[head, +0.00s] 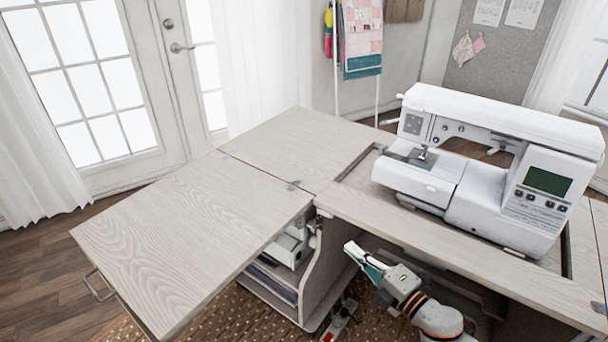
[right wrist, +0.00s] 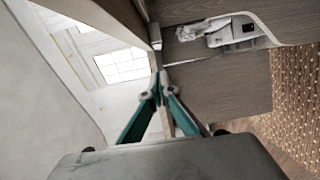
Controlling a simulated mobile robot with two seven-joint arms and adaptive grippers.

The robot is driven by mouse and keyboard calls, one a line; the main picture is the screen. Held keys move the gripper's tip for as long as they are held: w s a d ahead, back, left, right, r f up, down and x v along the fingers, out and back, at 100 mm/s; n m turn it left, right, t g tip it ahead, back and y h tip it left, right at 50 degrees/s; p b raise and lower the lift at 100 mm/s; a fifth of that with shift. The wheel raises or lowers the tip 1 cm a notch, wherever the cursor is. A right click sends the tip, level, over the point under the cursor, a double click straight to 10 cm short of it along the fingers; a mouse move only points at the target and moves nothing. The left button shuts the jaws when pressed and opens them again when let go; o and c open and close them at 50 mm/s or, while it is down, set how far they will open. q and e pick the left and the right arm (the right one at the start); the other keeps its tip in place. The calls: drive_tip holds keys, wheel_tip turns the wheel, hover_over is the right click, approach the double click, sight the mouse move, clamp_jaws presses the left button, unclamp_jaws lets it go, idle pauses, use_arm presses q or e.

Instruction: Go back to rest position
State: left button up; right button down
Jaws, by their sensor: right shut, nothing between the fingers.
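My right gripper (head: 351,248) is in front of the sewing cabinet (head: 340,205), just below the tabletop's front edge and beside the open compartment. Its teal-padded fingers are shut and empty. In the right wrist view the fingertips (right wrist: 160,88) meet in the middle, with the cabinet's wood panels (right wrist: 225,85) beyond. I cannot tell whether they touch the cabinet. My left gripper is not in view.
A white sewing machine (head: 490,165) stands on the cabinet top at right. An opened wooden leaf (head: 185,230) reaches out to the left, with a metal handle (head: 98,285). A power strip (head: 340,318) lies on the rug. Floor at far left is clear.

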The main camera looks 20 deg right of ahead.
use_arm(q)
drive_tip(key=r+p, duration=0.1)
drive_tip(key=p, duration=0.1)
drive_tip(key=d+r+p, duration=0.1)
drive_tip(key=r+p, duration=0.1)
drive_tip(key=p, duration=0.1)
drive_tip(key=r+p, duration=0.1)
drive_tip(key=p, duration=0.1)
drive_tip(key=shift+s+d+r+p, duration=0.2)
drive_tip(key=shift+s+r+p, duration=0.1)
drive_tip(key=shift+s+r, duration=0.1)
use_arm(e)
drive_tip(key=s+a+f+m+g+h, duration=0.1)
drive_tip(key=s+a+f+m+g, duration=0.1)
drive_tip(key=s+m, duration=0.4)
drive_tip(key=s+a+f+m+g+h, duration=0.1)
drive_tip(key=s+a+f+m+g, duration=0.1)
drive_tip(key=s+m, duration=0.4)
drive_tip(key=s+a+f+m+g+h, duration=0.1)
drive_tip(key=s+a+f+m+g, duration=0.1)
drive_tip(key=s+f+m, duration=0.4)
drive_tip(key=s+a, duration=0.1)
drive_tip(key=s, duration=0.4)
drive_tip(key=shift+s+a+h, duration=0.15)
drive_tip(key=shift+s+h, duration=0.2)
drive_tip(key=shift+h, duration=0.05)
